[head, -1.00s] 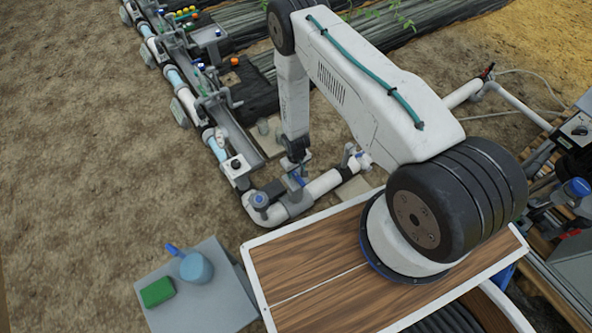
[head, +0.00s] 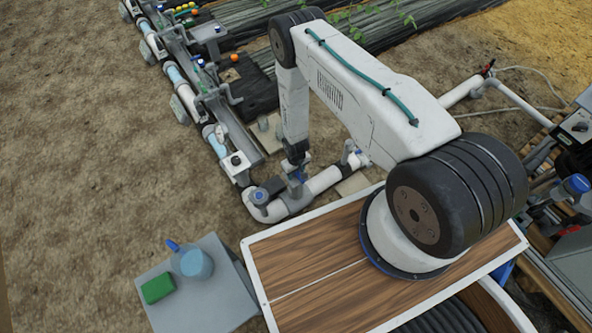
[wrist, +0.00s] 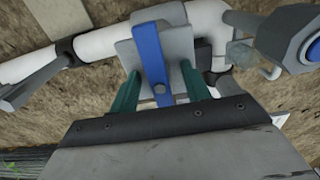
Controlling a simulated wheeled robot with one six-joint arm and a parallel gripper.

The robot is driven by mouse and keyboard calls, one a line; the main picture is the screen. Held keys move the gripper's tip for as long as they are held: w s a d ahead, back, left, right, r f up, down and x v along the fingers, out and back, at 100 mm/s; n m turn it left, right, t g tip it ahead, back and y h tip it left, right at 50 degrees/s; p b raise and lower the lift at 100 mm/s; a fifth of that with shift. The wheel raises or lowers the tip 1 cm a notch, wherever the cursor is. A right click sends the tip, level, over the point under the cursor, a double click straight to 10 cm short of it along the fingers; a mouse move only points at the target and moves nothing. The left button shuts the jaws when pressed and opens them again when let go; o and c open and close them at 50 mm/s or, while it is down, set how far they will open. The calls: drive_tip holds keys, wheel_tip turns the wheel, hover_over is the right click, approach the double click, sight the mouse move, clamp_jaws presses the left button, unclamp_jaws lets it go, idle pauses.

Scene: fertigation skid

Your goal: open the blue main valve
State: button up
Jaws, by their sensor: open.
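The blue main valve's lever (wrist: 148,52) lies across the white pipe in the wrist view, over a grey bracket. Its near end is between the two green fingers of my gripper (wrist: 158,84). The fingers stand apart, one on each side of the lever, with a gap visible on each side. In the head view my gripper (head: 296,170) is down at the pipe, and a little blue of the valve (head: 298,176) shows there, mostly covered by my gripper.
A grey fitting with a blue cap (head: 259,196) sits at the pipe's corner, left of my gripper. The white pipe (head: 323,181) continues right to another fitting (head: 352,154). A grey stand (head: 205,297) holds a green sponge (head: 158,288) and a blue jug (head: 193,264). Bare soil lies left.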

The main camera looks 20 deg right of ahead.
drive_tip(key=shift+f, duration=0.1)
drive_tip(key=c, duration=0.5)
drive_tip(key=o, duration=0.5)
drive_tip(key=shift+f, duration=0.25)
drive_tip(key=shift+c, duration=0.4)
drive_tip(key=c, duration=0.4)
drive_tip(key=o, duration=0.5)
